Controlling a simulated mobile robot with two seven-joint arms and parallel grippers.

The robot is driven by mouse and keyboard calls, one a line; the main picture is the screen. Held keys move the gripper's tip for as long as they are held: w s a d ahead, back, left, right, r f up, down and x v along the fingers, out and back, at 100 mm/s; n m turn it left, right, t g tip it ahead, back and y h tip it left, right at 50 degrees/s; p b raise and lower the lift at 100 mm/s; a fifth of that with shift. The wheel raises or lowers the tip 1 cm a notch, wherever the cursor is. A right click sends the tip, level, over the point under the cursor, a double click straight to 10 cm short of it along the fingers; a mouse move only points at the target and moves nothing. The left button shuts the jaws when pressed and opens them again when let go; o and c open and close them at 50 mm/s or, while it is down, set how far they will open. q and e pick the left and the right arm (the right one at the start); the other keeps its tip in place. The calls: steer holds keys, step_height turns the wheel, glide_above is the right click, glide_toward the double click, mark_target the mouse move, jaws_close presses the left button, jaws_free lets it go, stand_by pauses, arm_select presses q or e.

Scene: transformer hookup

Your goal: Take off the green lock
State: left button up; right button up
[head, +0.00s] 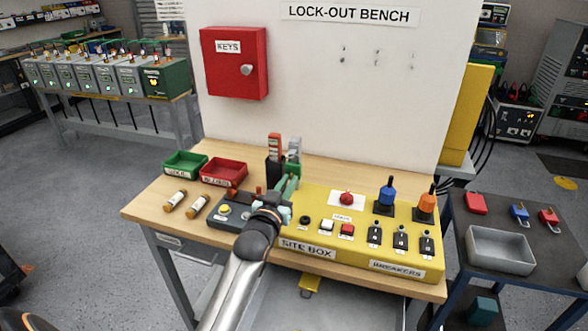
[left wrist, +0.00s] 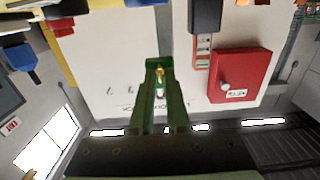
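The green lock (head: 293,168) is a small dark green block at the back left of the yellow site box, just below a grey upright piece. In the left wrist view the green block (left wrist: 158,64) shows at the fingertips, with a brass-coloured spot on it. My left gripper (head: 288,186) reaches it from the front. Its two green fingers (left wrist: 158,82) stand one on each side of the view's middle, with their tips at the block. Whether they press on it, I cannot tell. My right gripper is not in view.
A black holder with an orange-red tag (head: 275,146) stands close left of the lock. The yellow site box (head: 330,205) carries a red button, blue (head: 387,190) and orange locks, and breakers. Green (head: 184,162) and red (head: 223,171) trays sit left. A white board stands behind.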

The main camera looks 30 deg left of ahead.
arm_select(q)
jaws_close()
steer(key=m+p, duration=0.1)
steer(key=m, duration=0.2)
steer(key=shift+r, duration=0.1)
steer(key=m+p, duration=0.1)
steer(key=m, duration=0.2)
steer(key=shift+m+p, duration=0.3)
steer(key=shift+m, duration=0.4)
